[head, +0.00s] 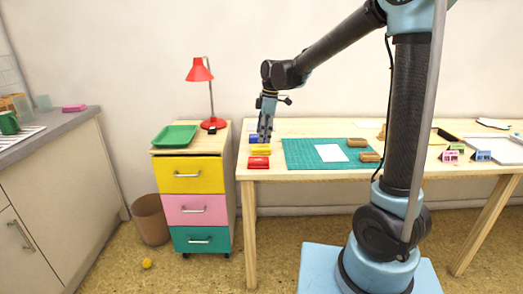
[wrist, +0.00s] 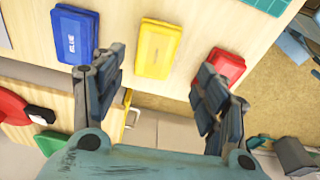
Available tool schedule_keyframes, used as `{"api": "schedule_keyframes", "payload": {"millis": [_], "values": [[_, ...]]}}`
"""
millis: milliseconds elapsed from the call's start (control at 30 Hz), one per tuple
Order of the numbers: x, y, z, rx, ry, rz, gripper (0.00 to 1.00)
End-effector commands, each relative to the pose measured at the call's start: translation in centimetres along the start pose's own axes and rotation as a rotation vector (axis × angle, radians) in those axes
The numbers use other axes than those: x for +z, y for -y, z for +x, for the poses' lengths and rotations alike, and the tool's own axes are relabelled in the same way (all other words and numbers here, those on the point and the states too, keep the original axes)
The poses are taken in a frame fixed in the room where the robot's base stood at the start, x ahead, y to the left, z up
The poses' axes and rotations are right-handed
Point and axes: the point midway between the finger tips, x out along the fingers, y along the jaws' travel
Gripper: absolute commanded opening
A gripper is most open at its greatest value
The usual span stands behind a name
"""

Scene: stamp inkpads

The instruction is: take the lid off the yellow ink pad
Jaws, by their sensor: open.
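The yellow ink pad (head: 260,150) lies near the left end of the table, between the blue pad (head: 254,138) and the red pad (head: 258,163). In the wrist view the yellow pad (wrist: 158,48) looks like a flat closed block with its yellow lid on top. My gripper (head: 265,138) points down over this row of pads. In the wrist view its two dark fingers (wrist: 162,64) are spread wide and empty. The yellow pad shows between and beyond the fingertips, apart from them. The left finger partly covers the blue pad (wrist: 72,35); the right one overlaps the red pad (wrist: 228,66).
A green cutting mat (head: 305,152) with a white sheet (head: 331,153) and wooden stamps (head: 369,156) lies right of the pads. A drawer cabinet (head: 190,200) with a green tray (head: 175,136) and red lamp (head: 213,123) stands left of the table.

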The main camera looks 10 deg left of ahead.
Motion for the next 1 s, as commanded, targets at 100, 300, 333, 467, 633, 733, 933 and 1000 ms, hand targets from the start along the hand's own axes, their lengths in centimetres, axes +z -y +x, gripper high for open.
{"api": "schedule_keyframes", "payload": {"millis": [100,300,333,467,633,733,933,1000], "values": [[0.0,-0.3,1.0,0.0,0.0,0.0,0.67],[0.1,-0.8,3.7,0.0,0.0,-0.001,0.67],[0.1,-0.8,4.0,0.0,0.0,0.0,0.67],[0.1,-0.7,4.9,0.0,0.0,0.0,0.67],[0.1,-0.7,5.1,0.0,0.0,0.0,0.67],[0.1,-0.7,5.1,0.0,0.0,0.0,0.67],[0.1,-0.7,5.1,0.0,0.0,0.0,0.31],[0.1,-0.7,5.1,0.0,0.0,0.0,0.3]]}}
